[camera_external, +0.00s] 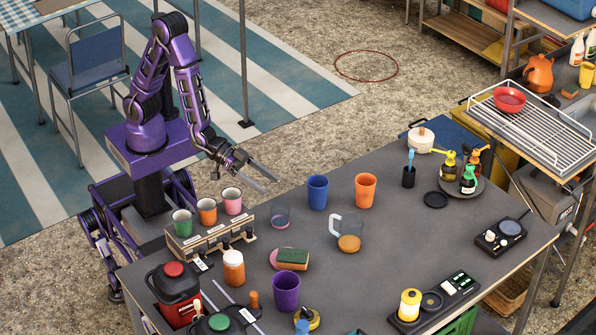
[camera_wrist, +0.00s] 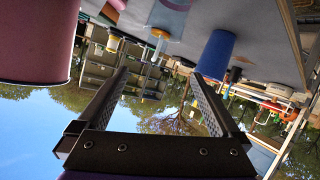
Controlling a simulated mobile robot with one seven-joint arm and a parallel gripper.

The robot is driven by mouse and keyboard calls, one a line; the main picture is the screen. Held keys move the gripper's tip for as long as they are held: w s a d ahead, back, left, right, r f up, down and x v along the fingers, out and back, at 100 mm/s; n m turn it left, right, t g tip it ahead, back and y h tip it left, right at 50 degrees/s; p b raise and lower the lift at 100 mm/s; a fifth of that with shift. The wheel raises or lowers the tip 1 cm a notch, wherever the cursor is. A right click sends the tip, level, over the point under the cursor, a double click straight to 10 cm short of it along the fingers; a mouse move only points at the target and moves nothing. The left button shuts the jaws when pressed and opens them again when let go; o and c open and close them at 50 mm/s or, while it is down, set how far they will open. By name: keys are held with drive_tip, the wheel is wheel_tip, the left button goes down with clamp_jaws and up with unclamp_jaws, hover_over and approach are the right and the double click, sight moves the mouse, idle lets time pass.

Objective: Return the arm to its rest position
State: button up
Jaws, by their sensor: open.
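That view looks upside down, with a pink cup (camera_wrist: 40,40) at the left and a blue cup (camera_wrist: 216,55) right of centre.
The grey table (camera_external: 390,255) holds a cup rack (camera_external: 215,240), a blue cup (camera_external: 317,189), an orange cup (camera_external: 366,190), a glass jug (camera_external: 348,238) and a purple cup (camera_external: 286,291). A chair (camera_external: 92,65) stands behind my arm. Open floor (camera_external: 300,125) lies beyond the table.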

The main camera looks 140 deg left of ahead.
drive_tip(key=w+r+n+p, duration=0.25)
drive_tip(key=r+n, duration=0.55)
drive_tip(key=r, duration=0.5)
drive_tip(key=w+r+n+p, duration=0.25)
drive_tip(key=r+n, duration=0.45)
drive_tip(key=r, duration=0.6)
drive_tip(key=s+d+f+m+g+h+b, duration=0.1)
drive_tip(key=s+d+f+m, duration=0.1)
drive_tip(key=d+m, duration=0.35)
drive_tip(key=s+d+f+m+g+h+b, duration=0.1)
drive_tip(key=s+d+m+b, duration=0.1)
drive_tip(key=d+m, duration=0.4)
drive_tip(key=s+d+f+m+g+h, duration=0.2)
drive_tip(key=s+m, duration=0.3)
drive_tip(key=s, duration=0.7)
drive_tip(key=s+d+f+m+g+h, duration=0.1)
drive_tip(key=s+f+m, duration=0.3)
drive_tip(key=s, duration=0.9)
drive_tip(key=shift+d+f+m+g+h, duration=0.15)
drive_tip(key=shift+d+m+g+h, duration=0.3)
drive_tip(key=shift+m+g, duration=0.65)
drive_tip(key=shift+s, duration=0.1)
